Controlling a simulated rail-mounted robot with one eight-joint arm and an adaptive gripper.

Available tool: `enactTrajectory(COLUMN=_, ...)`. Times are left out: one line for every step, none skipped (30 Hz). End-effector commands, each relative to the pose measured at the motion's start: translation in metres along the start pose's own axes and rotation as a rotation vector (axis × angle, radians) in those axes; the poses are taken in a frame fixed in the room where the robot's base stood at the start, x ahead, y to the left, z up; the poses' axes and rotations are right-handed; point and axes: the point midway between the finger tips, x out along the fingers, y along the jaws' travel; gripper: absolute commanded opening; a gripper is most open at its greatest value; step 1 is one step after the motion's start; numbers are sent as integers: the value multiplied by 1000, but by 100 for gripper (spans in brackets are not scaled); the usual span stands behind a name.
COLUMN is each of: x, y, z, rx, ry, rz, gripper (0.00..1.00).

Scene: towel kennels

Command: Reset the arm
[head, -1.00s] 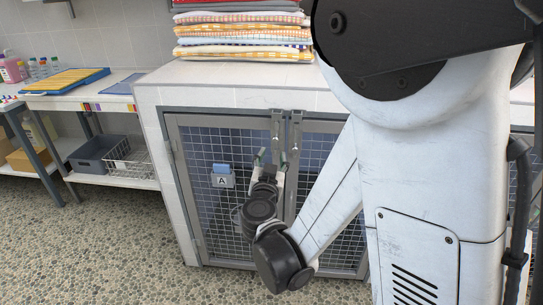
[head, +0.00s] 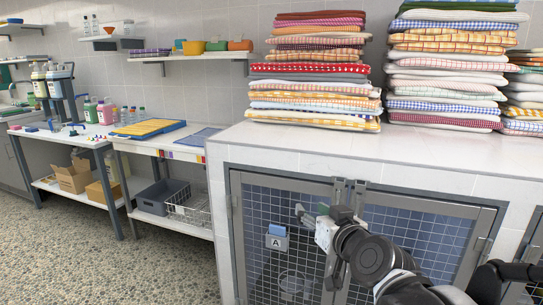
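My gripper (head: 311,212) is in front of the kennel doors in the head view, near the middle where the two doors meet. Its two fingers stand apart with nothing visible between them. My arm reaches in from the lower right. Behind the gripper is the left kennel door (head: 252,205), a grey frame with wire mesh and a blue-topped tag marked A (head: 276,240). The right kennel door (head: 425,240) is partly hidden by my arm. Both doors look shut. Whether the gripper touches a door cannot be told.
Tall stacks of folded towels (head: 313,75) stand on the white tiled top (head: 290,140) above the kennels. Side tables at the left hold a yellow-and-blue tray (head: 150,128) and bottles. The pebbled floor (head: 165,265) at front left is clear.

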Motion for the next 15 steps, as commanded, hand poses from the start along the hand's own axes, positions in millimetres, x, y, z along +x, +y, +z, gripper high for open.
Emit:
enactTrajectory(x=-12, y=1, z=7, rx=-4, ry=-48, rz=-4, gripper=35)
enactTrajectory(x=-18, y=1, z=12, rx=-5, ry=-80, rz=-7, gripper=35)
enactTrajectory(x=-27, y=1, z=19, rx=-5, ry=-124, rz=-8, gripper=35)
enactTrajectory(x=-34, y=2, z=25, rx=-5, ry=-158, rz=-6, gripper=35)
enactTrajectory(x=-41, y=4, z=31, rx=-4, ry=-192, rz=-2, gripper=35)
enactTrajectory(x=-51, y=6, z=39, rx=-3, ry=-239, rz=6, gripper=35)
enactTrajectory(x=-59, y=8, z=45, rx=-1, ry=-274, rz=14, gripper=35)
enactTrajectory(x=-68, y=10, z=52, rx=1, ry=-309, rz=23, gripper=35)
enactTrajectory(x=-79, y=14, z=60, rx=6, ry=-357, rz=38, gripper=35)
enactTrajectory(x=-88, y=17, z=67, rx=9, ry=-391, rz=52, gripper=35)
enactTrajectory(x=-96, y=20, z=73, rx=13, ry=-423, rz=66, gripper=35)
enactTrajectory(x=-107, y=24, z=80, rx=18, ry=-463, rz=86, gripper=35)
enactTrajectory(x=-115, y=27, z=86, rx=22, ry=-492, rz=101, gripper=35)
enactTrajectory(x=-122, y=30, z=90, rx=24, ry=-518, rz=116, gripper=35)
enactTrajectory(x=-133, y=34, z=96, rx=29, ry=-551, rz=138, gripper=35)
